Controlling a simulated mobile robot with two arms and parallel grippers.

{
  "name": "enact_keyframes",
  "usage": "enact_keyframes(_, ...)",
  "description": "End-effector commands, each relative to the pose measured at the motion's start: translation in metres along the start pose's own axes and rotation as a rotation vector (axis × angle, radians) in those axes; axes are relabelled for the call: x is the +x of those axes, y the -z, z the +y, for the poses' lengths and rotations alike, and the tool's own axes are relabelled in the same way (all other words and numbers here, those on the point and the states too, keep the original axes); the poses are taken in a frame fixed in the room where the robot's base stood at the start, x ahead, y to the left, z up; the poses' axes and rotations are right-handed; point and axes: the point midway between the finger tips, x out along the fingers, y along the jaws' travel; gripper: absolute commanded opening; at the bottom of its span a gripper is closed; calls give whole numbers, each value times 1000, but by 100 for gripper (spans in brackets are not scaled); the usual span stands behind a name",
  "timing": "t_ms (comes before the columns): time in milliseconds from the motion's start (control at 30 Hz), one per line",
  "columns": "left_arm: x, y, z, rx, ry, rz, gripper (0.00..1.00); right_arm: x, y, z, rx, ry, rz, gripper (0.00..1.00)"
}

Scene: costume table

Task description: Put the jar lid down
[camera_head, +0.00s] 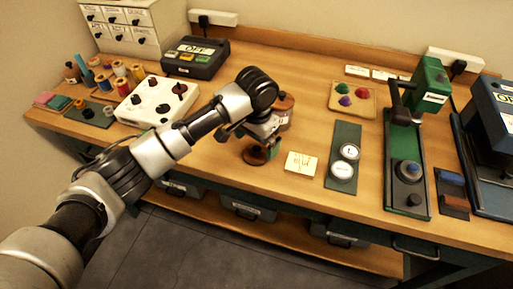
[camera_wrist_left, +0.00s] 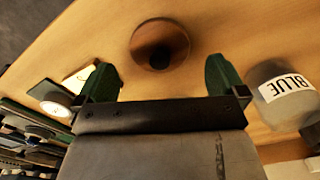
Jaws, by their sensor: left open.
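The jar lid, a round dark brown disc (camera_head: 256,155), lies on the bench top near its front edge. In the left wrist view the lid (camera_wrist_left: 160,45) sits just beyond and between my fingertips, with a gap on both sides. My left gripper (camera_head: 246,138) is open above it and holds nothing; its green fingers also show in the left wrist view (camera_wrist_left: 162,80). A jar labelled BLUE (camera_wrist_left: 280,95) stands beside the right finger in that view. In the head view the jar (camera_head: 284,104) is partly hidden behind my gripper. My right gripper is out of view.
A cream card (camera_head: 300,163) and a green mat (camera_head: 337,179) with two round white pieces lie to the right. A white knobbed panel (camera_head: 150,108) stands left. A green press (camera_head: 404,170) stands further right. Bare wood lies in front of the panel.

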Motion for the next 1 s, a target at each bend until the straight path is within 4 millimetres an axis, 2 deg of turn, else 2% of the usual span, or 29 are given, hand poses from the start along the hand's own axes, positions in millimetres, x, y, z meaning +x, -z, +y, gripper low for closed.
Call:
enact_keyframes(33,-12,1,0,2,0,4,100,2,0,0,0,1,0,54)
enact_keyframes(200,-49,1,0,0,1,4,100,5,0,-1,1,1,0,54)
enact_keyframes(400,-77,1,0,1,-1,1,100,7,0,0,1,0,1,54)
enact_keyframes(600,-86,0,0,1,-1,-1,100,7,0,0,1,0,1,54)
enact_keyframes(1000,-86,0,0,0,-1,-1,100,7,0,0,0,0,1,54)
